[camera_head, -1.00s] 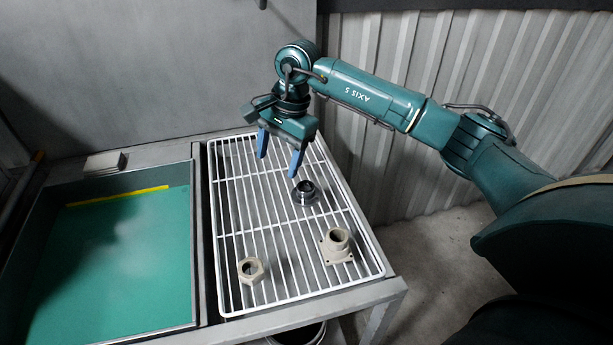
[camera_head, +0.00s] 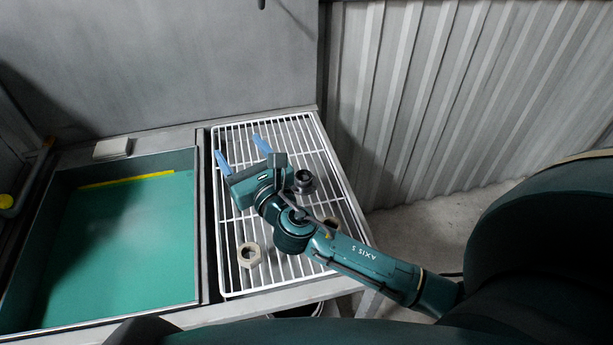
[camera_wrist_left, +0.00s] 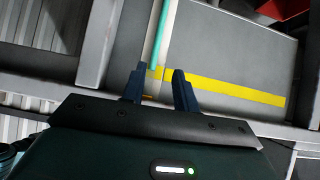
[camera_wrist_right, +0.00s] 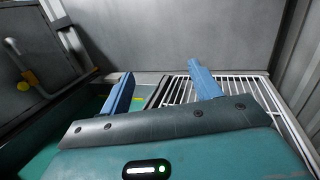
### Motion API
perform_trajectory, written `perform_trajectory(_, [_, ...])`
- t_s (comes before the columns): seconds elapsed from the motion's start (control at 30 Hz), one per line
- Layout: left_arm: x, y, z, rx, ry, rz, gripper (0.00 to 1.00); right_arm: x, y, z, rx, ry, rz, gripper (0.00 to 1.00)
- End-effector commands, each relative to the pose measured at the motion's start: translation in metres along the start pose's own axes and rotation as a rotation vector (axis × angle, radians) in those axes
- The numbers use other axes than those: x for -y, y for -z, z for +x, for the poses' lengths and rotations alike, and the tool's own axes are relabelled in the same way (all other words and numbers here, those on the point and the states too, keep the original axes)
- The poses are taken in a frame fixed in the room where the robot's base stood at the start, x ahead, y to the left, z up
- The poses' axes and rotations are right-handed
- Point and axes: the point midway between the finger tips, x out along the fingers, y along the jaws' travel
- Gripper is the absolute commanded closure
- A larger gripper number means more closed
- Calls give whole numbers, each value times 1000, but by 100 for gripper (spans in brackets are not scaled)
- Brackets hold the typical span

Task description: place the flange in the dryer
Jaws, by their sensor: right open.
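On a white wire rack (camera_head: 231,283) stand a dark metal ring-shaped part with a round base (camera_head: 304,181), a tan hex nut (camera_head: 249,256), and a tan square-based flange (camera_head: 331,222), mostly hidden behind my right arm. My right gripper (camera_head: 241,152) is open and empty above the rack's far left part, left of the dark part, its fingers pointing away. Its fingers also show in the right wrist view (camera_wrist_right: 160,72). My left gripper (camera_wrist_left: 160,75) shows only in the left wrist view, fingers apart with nothing between them. I cannot tell which fixture is the dryer.
A basin with a green surface (camera_head: 120,250) lies left of the rack, a yellow strip at its far end. A grey wall (camera_head: 170,60) rises behind; corrugated metal (camera_head: 440,100) stands to the right. A grey panel with a handle (camera_wrist_right: 40,60) shows in the right wrist view.

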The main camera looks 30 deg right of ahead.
Motion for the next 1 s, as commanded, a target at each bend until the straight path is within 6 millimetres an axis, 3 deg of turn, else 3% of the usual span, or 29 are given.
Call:
perform_trajectory(0.1, [-1, 2, -4, 8, 2, -4, 70, 37, 41, -36, -197, 241, 75, 37])
perform_trajectory(0.2, [0, 0, -4, 17, 3, -5, 70, 58, 69, -66, -336, 387, 104, 37])
perform_trajectory(0.37, [1, -4, -4, 29, 5, -5, 70, 73, 92, -95, -457, 503, 119, 37])
perform_trajectory(0.47, [1, -4, -4, 29, 6, -4, 70, 79, 99, -92, -473, 520, 118, 37])
perform_trajectory(0.8, [1, -4, -5, 28, 6, -3, 70, 105, 126, -46, -471, 519, 119, 37])
perform_trajectory(1.0, [2, -4, -5, 28, 6, -2, 70, 111, 133, -35, -470, 518, 119, 37])
